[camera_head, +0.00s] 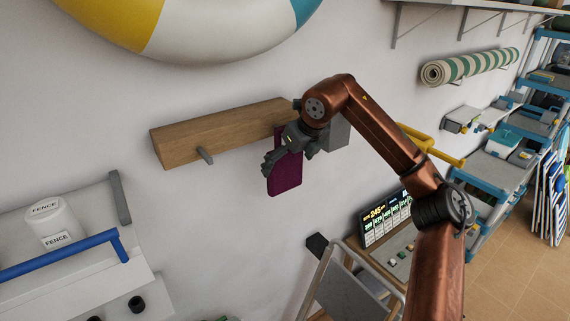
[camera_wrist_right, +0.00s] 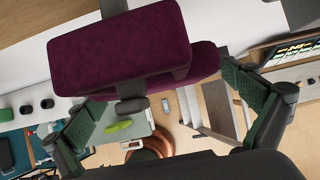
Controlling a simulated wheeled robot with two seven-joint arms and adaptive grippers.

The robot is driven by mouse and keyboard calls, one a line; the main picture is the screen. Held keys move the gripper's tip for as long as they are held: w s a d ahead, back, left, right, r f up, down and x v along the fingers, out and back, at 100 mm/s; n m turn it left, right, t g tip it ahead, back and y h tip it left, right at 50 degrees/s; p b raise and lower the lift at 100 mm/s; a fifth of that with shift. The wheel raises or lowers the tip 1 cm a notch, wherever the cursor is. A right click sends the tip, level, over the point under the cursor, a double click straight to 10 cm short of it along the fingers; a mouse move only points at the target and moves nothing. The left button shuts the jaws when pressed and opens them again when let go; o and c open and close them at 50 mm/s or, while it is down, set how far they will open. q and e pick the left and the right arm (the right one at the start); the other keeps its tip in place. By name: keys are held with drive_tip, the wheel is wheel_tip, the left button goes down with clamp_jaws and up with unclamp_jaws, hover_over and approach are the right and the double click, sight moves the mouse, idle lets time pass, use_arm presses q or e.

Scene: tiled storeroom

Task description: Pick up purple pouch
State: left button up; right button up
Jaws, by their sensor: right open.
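The purple pouch (camera_head: 286,176) hangs against the white wall below the right end of a wooden rail (camera_head: 215,136). In the right wrist view the pouch (camera_wrist_right: 120,45) fills the upper middle, with a second purple part behind it. My right gripper (camera_head: 290,158) is at the pouch's upper part in the head view and covers some of it. In the right wrist view its two green-padded fingers (camera_wrist_right: 167,85) are spread apart on either side of the pouch's lower area. Whether either finger touches the pouch I cannot tell. My left gripper is not in view.
A peg (camera_head: 205,156) sticks out of the rail. A large ring float (camera_head: 200,30) hangs above. Below right are a lit display (camera_head: 386,217) and a folding step stool (camera_head: 345,285). A white shelf with a blue bar (camera_head: 60,254) stands at lower left.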

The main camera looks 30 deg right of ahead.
drive_tip(key=shift+x, duration=0.95)
drive_tip(key=shift+a, duration=0.1)
drive_tip(key=c, duration=0.7)
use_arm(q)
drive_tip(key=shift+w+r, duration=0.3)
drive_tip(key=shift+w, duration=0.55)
use_arm(e)
drive_tip(key=c, duration=0.4)
